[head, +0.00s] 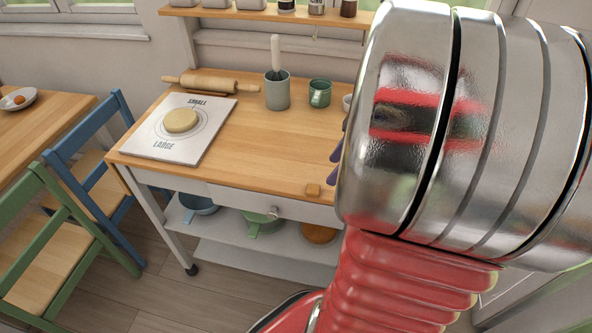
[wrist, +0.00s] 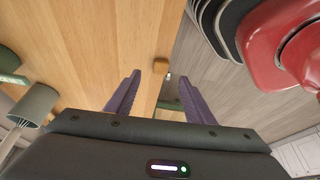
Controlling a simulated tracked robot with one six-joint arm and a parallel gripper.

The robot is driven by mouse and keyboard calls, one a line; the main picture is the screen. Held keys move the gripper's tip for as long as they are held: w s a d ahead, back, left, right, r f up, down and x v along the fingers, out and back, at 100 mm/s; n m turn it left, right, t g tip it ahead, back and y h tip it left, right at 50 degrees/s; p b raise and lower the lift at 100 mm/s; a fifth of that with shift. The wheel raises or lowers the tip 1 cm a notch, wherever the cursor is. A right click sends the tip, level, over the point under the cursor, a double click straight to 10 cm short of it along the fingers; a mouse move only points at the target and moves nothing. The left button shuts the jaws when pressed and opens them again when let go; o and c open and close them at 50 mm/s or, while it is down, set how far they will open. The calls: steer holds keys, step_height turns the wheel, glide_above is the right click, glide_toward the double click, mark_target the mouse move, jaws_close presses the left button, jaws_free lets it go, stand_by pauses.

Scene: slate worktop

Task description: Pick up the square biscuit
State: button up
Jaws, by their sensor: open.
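The square biscuit (head: 313,190) is a small golden-brown block lying near the front edge of the wooden worktop, just left of my arm in the head view. In the wrist view the square biscuit (wrist: 161,67) shows close to the worktop's edge, beyond and between the fingertips. My gripper (wrist: 159,75) has two purple fingers spread apart, with nothing between them. In the head view only parts of the purple fingers (head: 337,142) show, above the worktop and behind the biscuit; my arm hides the rest.
A white board (head: 208,133) marked SMALL and LARGE carries a round dough piece (head: 181,120). A rolling pin (head: 211,84), a grey-green crock (head: 277,92) and a green mug (head: 320,93) stand at the back. The middle of the worktop (head: 240,150) is clear.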

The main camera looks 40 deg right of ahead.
mark_target(316, 189)
steer(key=shift+x, duration=1.75)
steer(key=shift+f, duration=0.1)
steer(key=shift+a+x, duration=0.2)
steer(key=shift+x, duration=2.35)
steer(key=shift+c, duration=0.3)
steer(key=c, duration=1)
steer(key=shift+c, duration=0.2)
step_height(316, 189, up, 10)
